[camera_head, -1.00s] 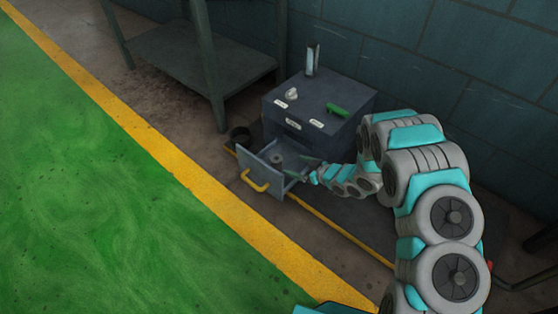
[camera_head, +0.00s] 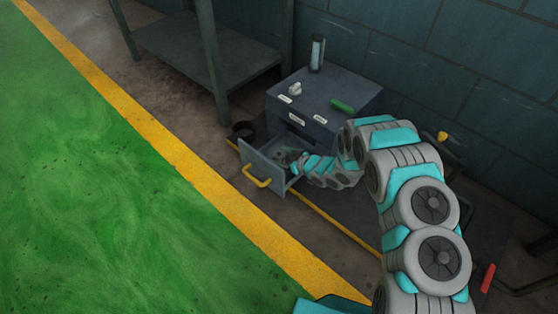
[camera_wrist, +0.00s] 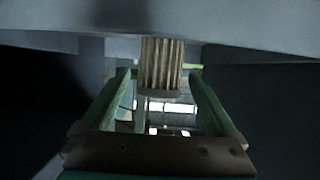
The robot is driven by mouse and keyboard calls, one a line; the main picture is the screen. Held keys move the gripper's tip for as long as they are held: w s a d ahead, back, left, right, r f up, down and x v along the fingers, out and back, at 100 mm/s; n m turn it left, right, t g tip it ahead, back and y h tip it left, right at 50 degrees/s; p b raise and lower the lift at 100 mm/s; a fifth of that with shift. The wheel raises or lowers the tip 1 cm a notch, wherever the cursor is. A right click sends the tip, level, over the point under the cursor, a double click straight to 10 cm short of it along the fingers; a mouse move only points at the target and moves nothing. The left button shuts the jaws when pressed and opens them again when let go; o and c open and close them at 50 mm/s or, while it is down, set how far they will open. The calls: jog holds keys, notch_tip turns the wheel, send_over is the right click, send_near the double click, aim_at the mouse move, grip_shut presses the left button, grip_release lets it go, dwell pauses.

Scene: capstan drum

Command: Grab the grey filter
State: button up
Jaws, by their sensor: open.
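The grey filter (camera_wrist: 160,65) shows in the wrist view as a ribbed grey-brown cylinder with a flat rim, straight ahead between the fingers. My gripper (camera_wrist: 163,78) is open, with one green finger on each side of the filter. I cannot tell whether either finger touches it. In the head view, my gripper (camera_head: 291,158) reaches into the open drawer (camera_head: 263,160) of a grey cabinet (camera_head: 325,98). The filter is hard to make out there, mostly hidden by my gripper and the drawer.
The drawer has a yellow handle (camera_head: 256,177) on its front. A white knob (camera_head: 295,88), a green item (camera_head: 342,105) and an upright clear holder (camera_head: 317,54) are on the cabinet top. A dark metal shelf (camera_head: 205,50) stands behind left. The green floor (camera_head: 110,190) is clear.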

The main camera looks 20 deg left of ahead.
grip_shut()
dwell(0.8)
jog(key=shift+r, duration=0.1)
